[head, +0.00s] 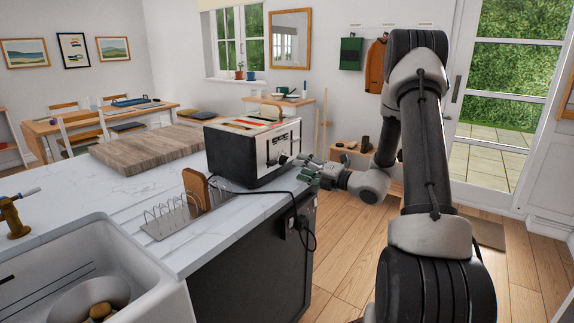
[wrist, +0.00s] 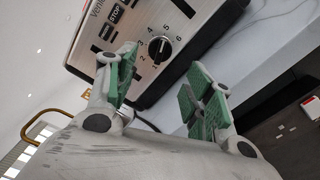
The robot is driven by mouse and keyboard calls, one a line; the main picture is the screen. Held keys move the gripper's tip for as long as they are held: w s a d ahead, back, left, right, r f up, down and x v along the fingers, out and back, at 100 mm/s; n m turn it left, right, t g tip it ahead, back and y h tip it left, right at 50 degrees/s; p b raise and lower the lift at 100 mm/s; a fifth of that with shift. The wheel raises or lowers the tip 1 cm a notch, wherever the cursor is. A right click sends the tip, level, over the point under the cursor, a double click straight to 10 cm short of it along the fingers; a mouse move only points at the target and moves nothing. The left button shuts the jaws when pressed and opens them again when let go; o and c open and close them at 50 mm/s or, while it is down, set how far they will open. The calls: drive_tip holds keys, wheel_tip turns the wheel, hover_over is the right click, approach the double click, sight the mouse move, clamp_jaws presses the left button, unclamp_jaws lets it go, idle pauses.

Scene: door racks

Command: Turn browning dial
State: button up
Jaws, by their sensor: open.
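The toaster (head: 232,158) stands on the counter's right end, black-sided with a steel control face. Its browning dial (wrist: 160,49) is a small black knob ringed by numbers, in the upper middle of the wrist view. Buttons, one marked STOP (wrist: 116,12), sit beside it. In the head view the dial is too small to make out clearly. My gripper (wrist: 165,92) is open, with its green-padded fingers apart. In the wrist view the dial shows beyond the gap between the fingertips, with nothing gripped. In the head view my gripper (head: 305,172) is close to the toaster's control face.
A toast rack (head: 170,217) with bread stands in front of the toaster. A wooden board (head: 145,147) lies behind on the counter (head: 95,188). A black cord runs over the counter edge to a socket. A sink (head: 135,265) is at front left. Floor is open to the right.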

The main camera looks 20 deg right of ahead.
sight(285, 163)
drive_tip(key=x, duration=0.6)
drive_tip(key=shift+w+a, duration=0.3)
drive_tip(key=c, duration=0.9)
